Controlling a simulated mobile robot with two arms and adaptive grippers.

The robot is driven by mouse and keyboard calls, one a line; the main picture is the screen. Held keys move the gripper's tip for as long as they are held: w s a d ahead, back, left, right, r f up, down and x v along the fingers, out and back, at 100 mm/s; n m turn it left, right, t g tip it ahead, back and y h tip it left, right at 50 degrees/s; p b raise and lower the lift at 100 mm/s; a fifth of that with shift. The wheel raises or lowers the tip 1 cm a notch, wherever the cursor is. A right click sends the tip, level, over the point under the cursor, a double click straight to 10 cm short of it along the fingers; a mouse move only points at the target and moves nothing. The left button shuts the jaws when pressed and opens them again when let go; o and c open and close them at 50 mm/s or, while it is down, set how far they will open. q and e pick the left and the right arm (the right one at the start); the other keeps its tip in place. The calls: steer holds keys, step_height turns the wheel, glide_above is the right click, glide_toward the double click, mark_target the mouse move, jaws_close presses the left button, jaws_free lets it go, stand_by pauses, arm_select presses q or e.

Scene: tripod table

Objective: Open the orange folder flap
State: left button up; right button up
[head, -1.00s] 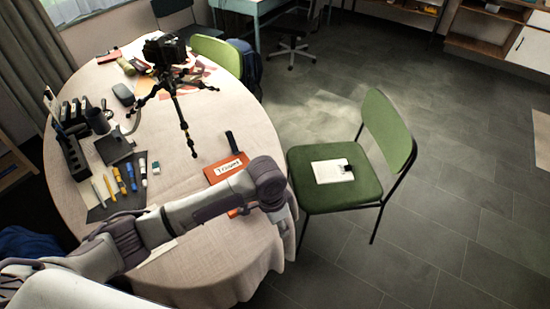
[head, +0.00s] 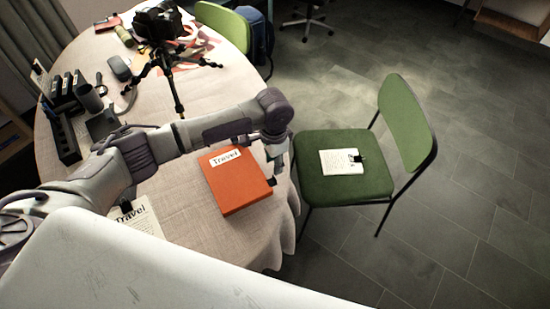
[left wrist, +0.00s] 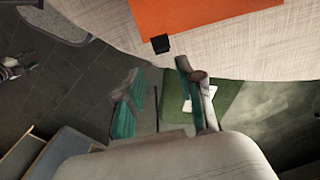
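The orange folder (head: 238,190) lies on the round table, with a white "Travel" label (head: 226,157) at its far left corner. Its flap looks closed. In the left wrist view the folder (left wrist: 200,12) shows at the top, with a small black tab (left wrist: 160,44) at its edge. My left gripper (head: 275,160) is at the folder's right side, by the table edge. The left wrist view shows its two green-padded fingers (left wrist: 158,95) spread with nothing between them. Whether it touches the folder cannot be told. My right gripper is not in view.
A black tripod with a camera (head: 162,25) stands farther back on the table (head: 185,232). A sheet with a black clip (head: 140,217) lies left of the folder. A green chair (head: 345,190) with a clipped white paper (head: 341,162) stands right of the table.

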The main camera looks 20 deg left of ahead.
arm_select(q)
steer(key=shift+w+f+b, duration=0.25)
steer(key=shift+f+b, duration=0.55)
steer(key=shift+f, duration=0.4)
step_height(320, 180, down, 2)
steer(key=shift+f+b, duration=0.1)
steer(key=shift+b, duration=1.15)
steer(key=shift+f, duration=1)
steer(key=shift+f+b, duration=0.3)
steer(key=shift+f, duration=0.3)
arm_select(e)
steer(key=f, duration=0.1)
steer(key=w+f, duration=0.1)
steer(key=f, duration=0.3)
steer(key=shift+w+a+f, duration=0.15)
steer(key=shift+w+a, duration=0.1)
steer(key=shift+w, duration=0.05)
arm_select(q)
steer(key=c, duration=0.4)
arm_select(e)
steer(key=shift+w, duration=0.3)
